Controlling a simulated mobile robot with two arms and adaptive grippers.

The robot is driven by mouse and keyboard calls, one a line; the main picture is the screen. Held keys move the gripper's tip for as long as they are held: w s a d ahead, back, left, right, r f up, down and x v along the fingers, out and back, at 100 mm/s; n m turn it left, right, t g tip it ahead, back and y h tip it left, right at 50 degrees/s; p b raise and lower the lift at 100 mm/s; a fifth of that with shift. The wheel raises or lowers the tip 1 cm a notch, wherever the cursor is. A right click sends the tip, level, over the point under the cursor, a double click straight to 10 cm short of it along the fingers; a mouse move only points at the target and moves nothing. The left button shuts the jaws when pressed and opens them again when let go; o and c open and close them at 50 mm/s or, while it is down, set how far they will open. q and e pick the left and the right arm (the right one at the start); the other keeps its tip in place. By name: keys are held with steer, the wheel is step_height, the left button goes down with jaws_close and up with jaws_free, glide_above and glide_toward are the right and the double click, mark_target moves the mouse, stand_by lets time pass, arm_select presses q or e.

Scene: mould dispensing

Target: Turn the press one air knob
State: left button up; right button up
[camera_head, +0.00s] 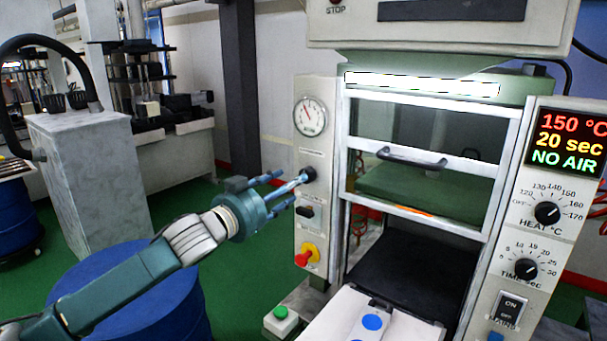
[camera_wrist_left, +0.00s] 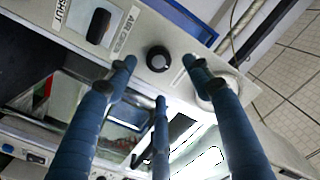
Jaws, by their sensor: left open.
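The press's air knob (camera_head: 308,174) is a small black round knob on the left panel, below the pressure gauge (camera_head: 310,116). In the left wrist view the knob (camera_wrist_left: 158,58) sits beside a label reading "AIR". My left gripper (camera_head: 290,185) comes in from the left, pointing at the knob. Its three blue fingers are spread and empty. In the wrist view the gripper's fingertips (camera_wrist_left: 161,72) lie apart on both sides of and below the knob; contact cannot be seen. The display (camera_head: 568,137) reads "150 °C, 20 sec, NO AIR". My right gripper is not in view.
Below the knob are a black switch (camera_head: 305,211) and a red-and-yellow emergency button (camera_head: 307,255). A green button box (camera_head: 281,319) stands lower down. The press's clear door (camera_head: 425,138) is to the right. A blue drum (camera_head: 135,300) stands under my left arm.

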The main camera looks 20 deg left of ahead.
arm_select(q)
steer(key=p+x, duration=0.1)
steer(key=x, duration=0.5)
steer(key=shift+w+d+f, duration=0.1)
steer(key=c, duration=1.1)
